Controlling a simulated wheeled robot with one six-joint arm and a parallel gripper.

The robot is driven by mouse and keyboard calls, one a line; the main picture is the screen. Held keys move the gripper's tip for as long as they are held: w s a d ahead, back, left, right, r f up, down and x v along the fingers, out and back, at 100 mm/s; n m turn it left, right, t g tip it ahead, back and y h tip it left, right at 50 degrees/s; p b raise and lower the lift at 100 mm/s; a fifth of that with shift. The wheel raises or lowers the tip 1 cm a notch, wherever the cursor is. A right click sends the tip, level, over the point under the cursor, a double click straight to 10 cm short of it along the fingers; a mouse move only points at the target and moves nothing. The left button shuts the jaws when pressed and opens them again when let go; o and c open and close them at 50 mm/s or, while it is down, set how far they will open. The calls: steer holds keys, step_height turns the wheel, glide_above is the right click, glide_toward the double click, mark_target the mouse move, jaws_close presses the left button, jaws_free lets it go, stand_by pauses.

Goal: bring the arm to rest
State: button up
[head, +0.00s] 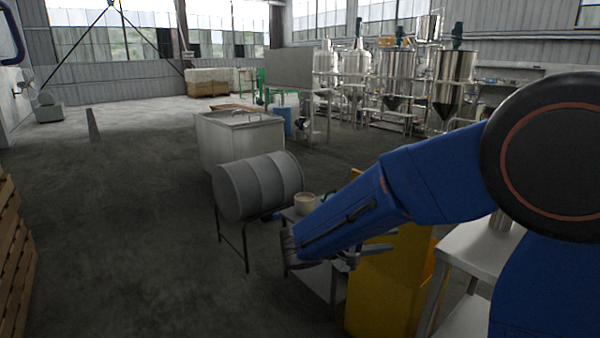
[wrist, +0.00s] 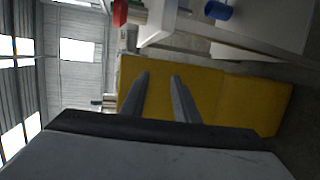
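My blue arm (head: 430,180) reaches from the right edge of the head view down to the left and is bent at the wrist. My gripper shows in the wrist view (wrist: 160,76) with its two grey fingers apart and nothing between them. In the head view it is partly hidden below the arm's end, in front of a yellow panel (head: 385,290). The yellow panel also fills the background behind the fingers in the wrist view (wrist: 235,100); I cannot tell how far off it is.
A grey drum (head: 258,187) lies on a stand left of the arm's end. A beige pot (head: 305,201) is close behind the arm. A pale table (head: 480,250) stands at right, under the arm. A large tank (head: 240,143) stands farther back. The left floor is mostly open.

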steer(key=s+d+f+m+g+y, duration=0.1)
steer(key=s+d+m+g+y, duration=0.15)
steer(key=s+d, duration=0.4)
steer(key=s+d+f+m+g+y, duration=0.1)
steer(key=s+d+f+g+y, duration=0.2)
steer(key=s, duration=0.6)
steer(key=s+a+r+m+t+y, duration=0.1)
steer(key=s+a+t+y, duration=0.3)
steer(key=s+y, duration=0.4)
steer(key=shift+s+m, duration=0.45)
steer(key=shift+s, duration=1.45)
steer(key=shift+y, duration=0.25)
